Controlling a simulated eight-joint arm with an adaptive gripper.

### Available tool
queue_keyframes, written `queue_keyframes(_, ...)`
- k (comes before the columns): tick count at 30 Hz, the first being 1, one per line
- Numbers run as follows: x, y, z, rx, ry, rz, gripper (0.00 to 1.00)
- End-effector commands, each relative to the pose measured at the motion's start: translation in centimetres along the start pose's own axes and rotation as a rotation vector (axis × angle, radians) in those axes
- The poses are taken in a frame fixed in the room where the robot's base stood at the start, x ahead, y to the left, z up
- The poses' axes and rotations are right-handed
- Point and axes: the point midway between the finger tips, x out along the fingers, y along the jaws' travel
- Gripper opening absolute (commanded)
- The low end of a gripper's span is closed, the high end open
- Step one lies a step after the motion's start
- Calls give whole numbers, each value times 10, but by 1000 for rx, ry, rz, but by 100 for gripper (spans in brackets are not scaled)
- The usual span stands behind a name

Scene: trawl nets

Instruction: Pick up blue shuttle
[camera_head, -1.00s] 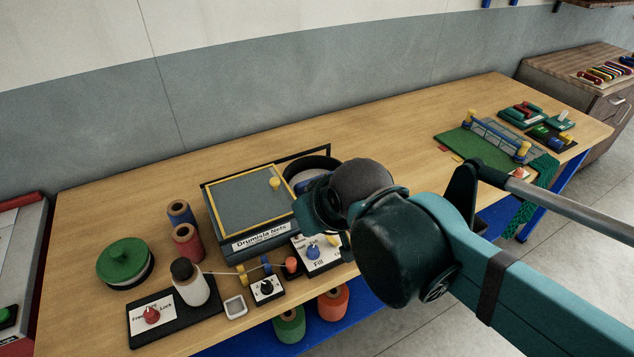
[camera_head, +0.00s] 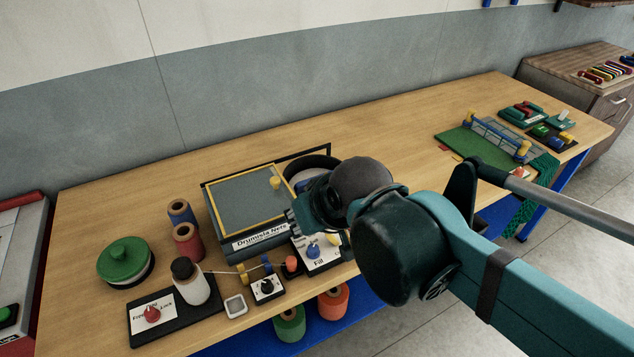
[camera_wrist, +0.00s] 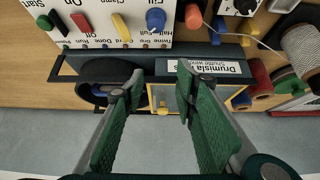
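In the wrist view a blue part (camera_wrist: 101,90) shows in the black holder (camera_wrist: 88,71), partly behind my left-hand finger. My gripper (camera_wrist: 160,85) is open and empty, its two green-padded fingers wide apart. It hangs above the winder, whose yellow edge (camera_wrist: 151,97) shows between the fingers. In the head view my gripper (camera_head: 293,216) is at the winder's right side.
A panel with a blue knob (camera_head: 313,251) stands in front of the winder. A white cone (camera_head: 192,287), a green-lidded drum (camera_head: 124,259) and blue and red spools (camera_head: 187,241) stand to the left. The table (camera_head: 400,150) is clear between the winder and the green net board (camera_head: 465,146).

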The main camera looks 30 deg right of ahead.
Motion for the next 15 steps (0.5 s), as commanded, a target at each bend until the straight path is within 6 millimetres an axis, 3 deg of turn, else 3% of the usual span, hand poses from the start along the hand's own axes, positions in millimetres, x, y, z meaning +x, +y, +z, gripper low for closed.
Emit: queue_keyframes(15,-3,5,-36,195,-91,48,29)
